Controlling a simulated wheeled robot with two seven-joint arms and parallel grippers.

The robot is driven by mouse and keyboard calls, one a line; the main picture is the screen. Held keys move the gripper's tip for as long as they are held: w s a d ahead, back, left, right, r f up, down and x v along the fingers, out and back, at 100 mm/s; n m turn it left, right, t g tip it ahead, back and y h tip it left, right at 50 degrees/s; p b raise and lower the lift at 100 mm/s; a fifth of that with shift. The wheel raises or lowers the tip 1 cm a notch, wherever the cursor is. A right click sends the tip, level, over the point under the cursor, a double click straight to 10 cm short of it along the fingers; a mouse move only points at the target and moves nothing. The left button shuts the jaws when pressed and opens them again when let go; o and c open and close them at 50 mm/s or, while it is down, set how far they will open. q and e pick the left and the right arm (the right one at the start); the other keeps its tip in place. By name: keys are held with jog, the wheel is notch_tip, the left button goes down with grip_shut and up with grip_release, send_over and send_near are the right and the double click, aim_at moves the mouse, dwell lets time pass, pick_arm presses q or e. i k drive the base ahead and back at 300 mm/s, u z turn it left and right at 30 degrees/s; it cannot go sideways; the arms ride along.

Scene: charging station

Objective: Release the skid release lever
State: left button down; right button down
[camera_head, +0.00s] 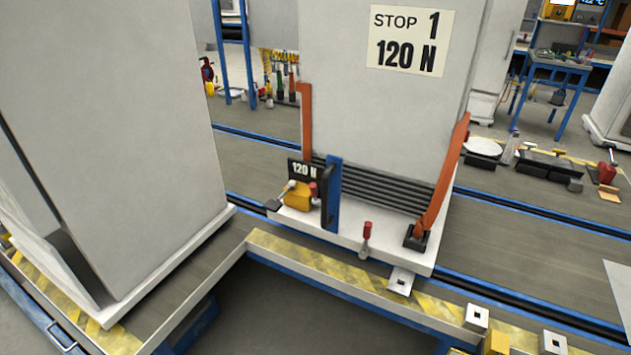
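A white skid (385,247) stands on the track and carries a tall grey cabinet (380,110). A small upright lever with a red grip (367,228) and grey stem stands at the skid's front edge. Another short red handle (313,188) is beside a yellow block (298,196) on the skid's left corner, by a black "120 N" plate (304,170). Which of the two is the skid release lever is not marked. Neither of my grippers is in view.
A yellow-striped edge (320,270) runs in front, with an open gap below. Another large grey cabinet (120,130) fills the left. A blue workbench (555,70) stands at the back right.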

aim_at(317, 202)
jog(key=z, duration=0.3)
jog(key=i, duration=1.2)
jog(key=z, duration=0.05)
